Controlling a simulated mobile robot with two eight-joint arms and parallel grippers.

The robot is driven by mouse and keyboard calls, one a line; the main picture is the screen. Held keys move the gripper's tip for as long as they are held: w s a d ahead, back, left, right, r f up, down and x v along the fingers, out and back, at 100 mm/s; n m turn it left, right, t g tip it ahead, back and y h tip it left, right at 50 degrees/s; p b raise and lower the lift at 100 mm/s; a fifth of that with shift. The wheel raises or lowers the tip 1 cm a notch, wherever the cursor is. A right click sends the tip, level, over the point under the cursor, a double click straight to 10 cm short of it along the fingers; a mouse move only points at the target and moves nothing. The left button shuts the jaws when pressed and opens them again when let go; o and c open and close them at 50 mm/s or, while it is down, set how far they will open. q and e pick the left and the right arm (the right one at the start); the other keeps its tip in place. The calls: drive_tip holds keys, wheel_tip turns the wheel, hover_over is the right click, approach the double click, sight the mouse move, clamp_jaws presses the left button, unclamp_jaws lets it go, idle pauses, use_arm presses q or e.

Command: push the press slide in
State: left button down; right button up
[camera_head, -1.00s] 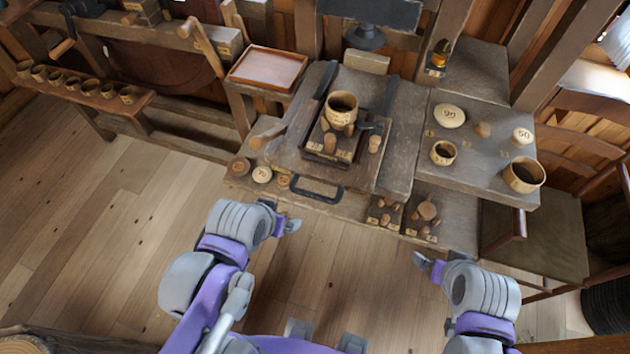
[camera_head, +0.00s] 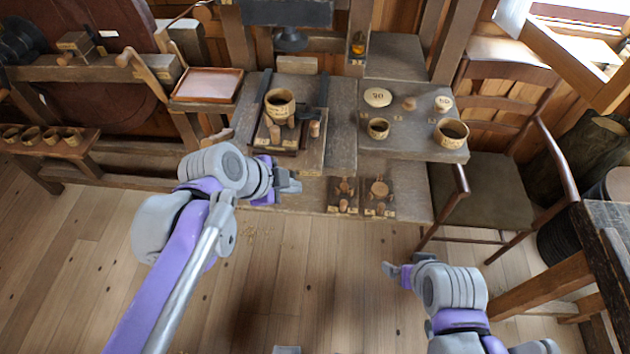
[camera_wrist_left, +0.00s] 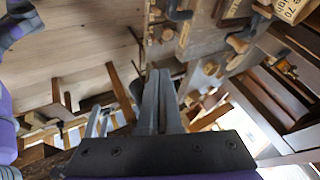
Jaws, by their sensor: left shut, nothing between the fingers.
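The press slide (camera_head: 313,158) is a flat wooden board between two dark rails on the bench. A wooden cup (camera_head: 279,105) and small turned pegs (camera_head: 314,129) stand over it. Its dark front handle is hidden behind my left arm in the head view. My left gripper (camera_head: 294,186) is shut and empty, at the front edge of the bench close to the slide's front. Its closed fingers also show in the left wrist view (camera_wrist_left: 158,100); contact with the slide cannot be told. My right gripper (camera_head: 390,268) hangs over the floor, away from the bench; its jaws are too small to read.
A side table (camera_head: 400,150) with cups and round discs stands right of the press. Two small peg racks (camera_head: 380,198) sit on the lower ledge. A reddish tray (camera_head: 207,84) is at the left. A chair (camera_head: 485,185) stands at the right. The floor in front is clear.

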sight(320, 112)
use_arm(q)
drive_tip(key=w+d+f, duration=0.3)
drive_tip(key=w+f, duration=0.4)
drive_tip(key=w, duration=0.1)
drive_tip(key=shift+w+d+f+b, duration=0.25)
drive_tip(key=shift+d+f+b, duration=0.05)
drive_tip(key=shift+d+b, duration=0.1)
use_arm(e)
drive_tip(key=shift+f, duration=0.55)
use_arm(q)
drive_tip(key=shift+w, duration=0.4)
drive_tip(key=w, duration=0.7)
drive_tip(key=w+p, duration=0.1)
drive_tip(key=w, duration=0.5)
drive_tip(key=w+p, duration=0.1)
drive_tip(key=w, duration=0.6)
drive_tip(key=shift+w+d, duration=0.35)
drive_tip(key=shift+w+r, duration=0.15)
use_arm(e)
drive_tip(key=r, duration=0.3)
drive_tip(key=shift+w+r, duration=0.15)
drive_tip(key=shift+w, duration=0.25)
